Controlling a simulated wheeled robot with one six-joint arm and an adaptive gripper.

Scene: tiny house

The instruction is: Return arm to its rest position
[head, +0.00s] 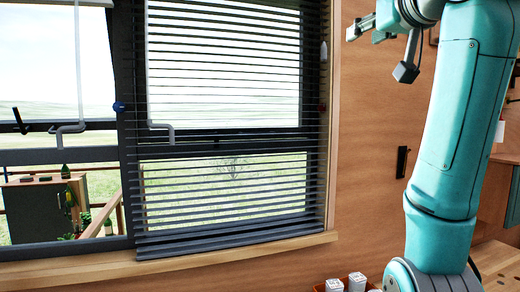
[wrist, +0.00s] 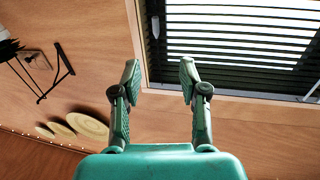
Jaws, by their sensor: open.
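My gripper (wrist: 160,75) shows in the wrist view with its two green-grey fingers spread well apart and nothing between them. Beyond the fingertips are the wooden wall and the lower corner of the window frame. In the head view my gripper (head: 362,27) is partly visible at the top, right of the window. My teal arm stands raised along the right side of the head view, and its upper end is cut off by the picture's edge.
A window with dark blinds (head: 230,120) fills the left and middle, above a wooden sill (head: 170,268). A red box (head: 345,284) with white-topped items sits at the bottom. In the wrist view, round beige discs (wrist: 85,127) and a black wall bracket (wrist: 58,72) are at left.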

